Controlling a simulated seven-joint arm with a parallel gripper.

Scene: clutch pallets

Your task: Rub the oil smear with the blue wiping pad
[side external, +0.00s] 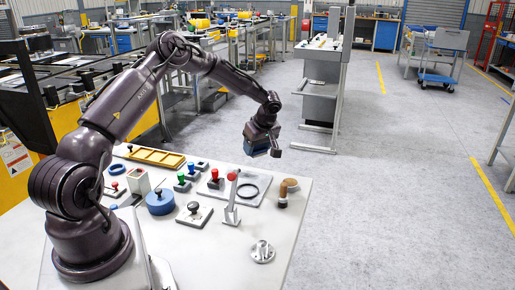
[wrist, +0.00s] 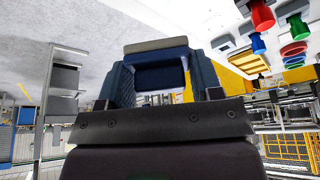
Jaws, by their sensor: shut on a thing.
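My gripper (side external: 263,140) is raised above the far right part of the white table, clear of its surface. It is shut on the blue wiping pad (side external: 256,147), a dark blue block that hangs in the air. In the wrist view the pad (wrist: 160,76) sits between the jaws of my gripper (wrist: 159,94), with a grey-beige strip along its outer edge. I cannot make out the oil smear with certainty in either view.
The front right is mostly bare.

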